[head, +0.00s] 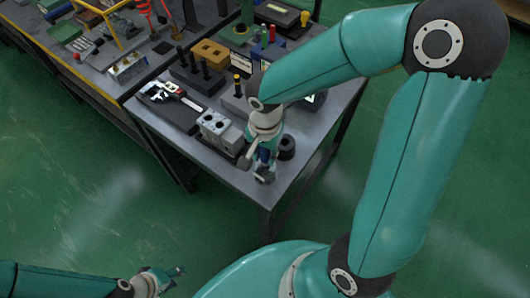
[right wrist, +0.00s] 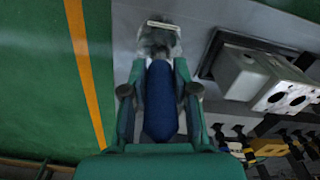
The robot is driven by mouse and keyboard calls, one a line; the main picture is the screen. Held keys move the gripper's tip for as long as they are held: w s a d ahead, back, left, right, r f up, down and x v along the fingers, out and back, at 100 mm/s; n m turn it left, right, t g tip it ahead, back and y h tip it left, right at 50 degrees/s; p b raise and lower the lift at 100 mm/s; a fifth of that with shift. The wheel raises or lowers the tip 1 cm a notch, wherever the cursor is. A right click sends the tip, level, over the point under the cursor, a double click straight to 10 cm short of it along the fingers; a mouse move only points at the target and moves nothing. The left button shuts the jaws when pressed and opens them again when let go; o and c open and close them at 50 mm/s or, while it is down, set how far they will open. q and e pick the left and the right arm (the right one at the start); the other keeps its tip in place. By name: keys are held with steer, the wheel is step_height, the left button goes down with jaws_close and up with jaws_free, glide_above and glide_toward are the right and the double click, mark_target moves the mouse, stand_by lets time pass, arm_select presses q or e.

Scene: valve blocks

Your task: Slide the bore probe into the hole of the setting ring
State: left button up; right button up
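My right gripper (head: 265,174) is over the near corner of the grey table. In the right wrist view its fingers (right wrist: 159,72) stand on both sides of a blue handle, which I take for the bore probe (right wrist: 160,105); they appear shut on it. Blue also shows between the fingers in the head view (head: 265,154). The probe's tip cannot be made out clearly. A black cylinder, likely the setting ring (head: 286,147), stands on the table just right of the gripper, apart from the probe. My left gripper (head: 172,272) is low at the bottom left, away from the table; its opening is unclear.
A grey valve block with round bores (head: 216,127) stands left of the right gripper and shows in the wrist view (right wrist: 284,97). A dark tray with a caliper (head: 171,103), black pegs (head: 196,72) and a yellow block (head: 210,53) lie further back. Green floor surrounds the table.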

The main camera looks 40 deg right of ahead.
steer(key=shift+o, duration=1.4)
step_height(320, 180, up, 12)
steer(key=shift+r, duration=0.15)
steer(key=shift+s, duration=0.1)
